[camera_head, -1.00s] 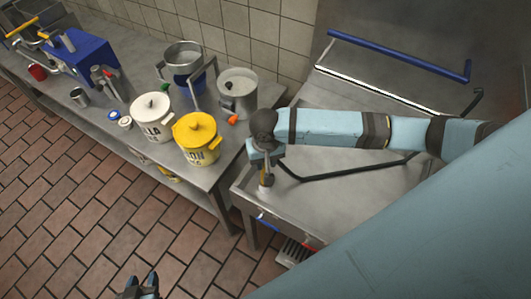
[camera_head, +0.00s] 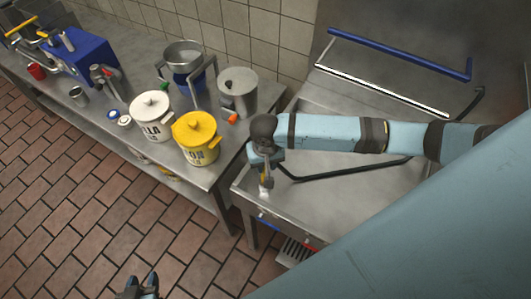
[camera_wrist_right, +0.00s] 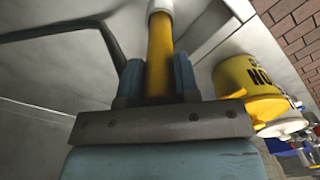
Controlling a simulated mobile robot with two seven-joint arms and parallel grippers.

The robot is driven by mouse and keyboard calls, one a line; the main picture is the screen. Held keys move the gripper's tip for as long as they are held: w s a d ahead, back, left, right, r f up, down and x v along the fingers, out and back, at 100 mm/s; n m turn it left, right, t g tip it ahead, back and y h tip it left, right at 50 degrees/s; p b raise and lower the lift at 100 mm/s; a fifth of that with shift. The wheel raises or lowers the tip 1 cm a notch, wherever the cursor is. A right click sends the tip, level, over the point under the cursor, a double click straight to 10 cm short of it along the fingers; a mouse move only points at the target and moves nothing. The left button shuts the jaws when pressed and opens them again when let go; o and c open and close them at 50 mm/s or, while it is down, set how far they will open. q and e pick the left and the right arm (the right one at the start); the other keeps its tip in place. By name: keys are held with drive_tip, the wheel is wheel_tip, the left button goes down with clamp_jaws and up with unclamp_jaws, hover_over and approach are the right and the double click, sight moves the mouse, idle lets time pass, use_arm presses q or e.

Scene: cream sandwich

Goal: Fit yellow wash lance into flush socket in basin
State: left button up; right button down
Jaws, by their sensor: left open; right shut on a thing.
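The yellow wash lance (camera_wrist_right: 160,55) runs between the fingers of my right gripper (camera_wrist_right: 158,80), which is shut on it. Its white end (camera_wrist_right: 160,7) points away from the wrist. In the head view the right gripper (camera_head: 265,165) is over the front left corner of the steel basin (camera_head: 335,215), with the lance's pale end (camera_head: 264,193) below it. The lance is mostly hidden there by the gripper. I cannot make out the flush socket. My left gripper (camera_head: 142,284) is open and empty at the bottom edge, over the floor.
A yellow lidded pot (camera_head: 197,143), a white pot (camera_head: 152,118) and a steel pot (camera_head: 238,92) stand on the counter at left.

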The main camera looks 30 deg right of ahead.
drive_tip(key=shift+f, duration=0.25)
drive_tip(key=c, duration=0.8)
unclamp_jaws()
wheel_tip(320, 180, up, 14)
drive_tip(key=shift+f+b, duration=0.1)
drive_tip(key=shift+b, duration=0.4)
